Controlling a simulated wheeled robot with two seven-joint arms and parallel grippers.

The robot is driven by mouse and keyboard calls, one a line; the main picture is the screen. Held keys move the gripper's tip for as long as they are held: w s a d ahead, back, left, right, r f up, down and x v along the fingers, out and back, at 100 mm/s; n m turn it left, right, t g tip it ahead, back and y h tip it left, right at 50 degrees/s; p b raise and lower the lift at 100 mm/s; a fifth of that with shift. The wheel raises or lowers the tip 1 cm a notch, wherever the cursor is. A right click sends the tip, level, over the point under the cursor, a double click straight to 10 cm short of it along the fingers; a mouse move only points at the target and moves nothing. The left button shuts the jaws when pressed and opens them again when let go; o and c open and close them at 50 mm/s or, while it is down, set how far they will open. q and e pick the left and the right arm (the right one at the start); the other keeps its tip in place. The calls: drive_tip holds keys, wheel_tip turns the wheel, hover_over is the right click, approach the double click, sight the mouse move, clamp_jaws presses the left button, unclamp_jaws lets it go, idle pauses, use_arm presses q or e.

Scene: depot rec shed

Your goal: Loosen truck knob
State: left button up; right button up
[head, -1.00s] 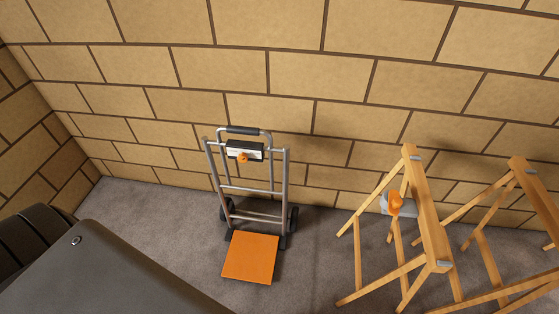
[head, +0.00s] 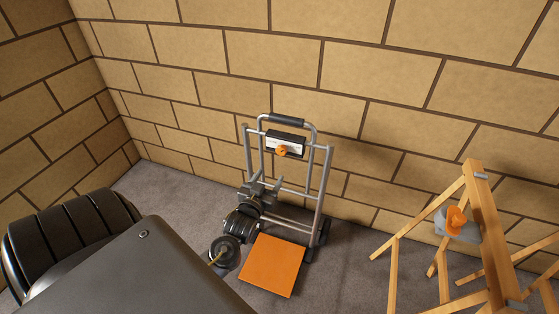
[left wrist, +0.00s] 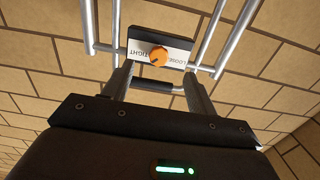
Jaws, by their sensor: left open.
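The hand truck (head: 328,190) stands upright against the block wall, with grey tube rails and an orange toe plate (head: 272,265). Its orange knob (head: 283,151) sits on a plate near the top. In the left wrist view the knob (left wrist: 158,56) is on a white label (left wrist: 178,57) reading LOOSE and TIGHT, upside down there. My left gripper (head: 266,188) is open and empty, in front of the truck and below the knob in the head view. In the left wrist view its fingers (left wrist: 159,80) point toward the knob, apart from it. My right gripper is not in view.
A wooden sawhorse (head: 480,225) with a grey and orange item (head: 456,221) stands to the right of the truck. The carpet floor (head: 350,270) between them is clear. The block wall (head: 350,80) is close behind the truck.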

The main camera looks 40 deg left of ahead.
sight(281, 152)
use_arm(q)
drive_tip(key=x, duration=0.3)
drive_tip(key=r+x, duration=0.1)
drive_tip(key=x, duration=0.2)
drive_tip(key=r+x, duration=0.1)
drive_tip(key=x, duration=0.2)
drive_tip(key=shift+w+a+b, duration=0.1)
drive_tip(key=shift+w+b, duration=0.1)
drive_tip(key=shift+b, duration=0.1)
drive_tip(key=shift+w+a, duration=0.25)
drive_tip(key=shift+w, duration=0.4)
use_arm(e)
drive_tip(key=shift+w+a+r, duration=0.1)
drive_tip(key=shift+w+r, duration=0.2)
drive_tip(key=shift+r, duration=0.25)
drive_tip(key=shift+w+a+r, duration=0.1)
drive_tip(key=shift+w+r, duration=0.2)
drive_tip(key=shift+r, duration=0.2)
use_arm(q)
drive_tip(key=shift+c, duration=0.4)
drive_tip(key=c, duration=0.9)
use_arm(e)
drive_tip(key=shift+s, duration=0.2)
